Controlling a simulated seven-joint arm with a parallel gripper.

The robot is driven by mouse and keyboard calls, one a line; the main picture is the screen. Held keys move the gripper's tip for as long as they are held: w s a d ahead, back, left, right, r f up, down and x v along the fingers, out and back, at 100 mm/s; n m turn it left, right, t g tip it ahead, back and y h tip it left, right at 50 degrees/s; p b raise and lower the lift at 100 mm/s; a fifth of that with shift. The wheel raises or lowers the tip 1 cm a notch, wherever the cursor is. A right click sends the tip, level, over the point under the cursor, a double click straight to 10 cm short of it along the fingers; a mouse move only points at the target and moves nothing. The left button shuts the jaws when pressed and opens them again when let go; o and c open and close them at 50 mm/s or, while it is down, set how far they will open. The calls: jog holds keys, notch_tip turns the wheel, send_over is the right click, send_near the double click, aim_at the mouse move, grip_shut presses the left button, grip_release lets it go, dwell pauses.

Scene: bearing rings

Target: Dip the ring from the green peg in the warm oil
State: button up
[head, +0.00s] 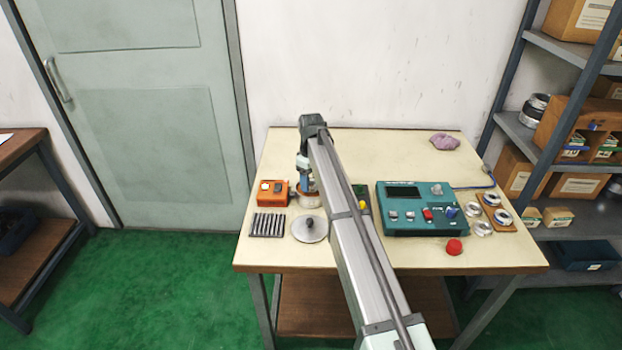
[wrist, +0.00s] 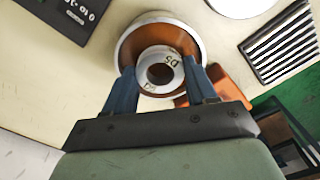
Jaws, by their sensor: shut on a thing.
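My gripper (wrist: 160,70) points down over the round metal pot (wrist: 126,47), and its two blue fingers are shut on a pale metal ring (wrist: 160,55) with dark lettering on its face. In the wrist view the ring lies within the pot's rim, with orange-brown oil (wrist: 178,38) around it. I cannot tell how deep it sits in the oil. In the head view my gripper (head: 305,184) is at the pot (head: 309,201), and the ring is hidden. A small yellow and green item (head: 362,198) is partly hidden behind my arm; I cannot make out a green peg.
An orange box (head: 272,192) stands left of the pot. A round lid (head: 310,229) and a ribbed dark rack (head: 267,225) lie in front. Right of my arm are a teal control unit (head: 400,225), a red cap (head: 454,247) and several rings (head: 503,216). The back of the table is mostly clear.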

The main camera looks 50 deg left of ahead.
jog(key=shift+f, duration=1.95)
dwell(1.1)
jog(key=shift+r, duration=0.15)
dwell(2.7)
jog(key=shift+r, duration=3)
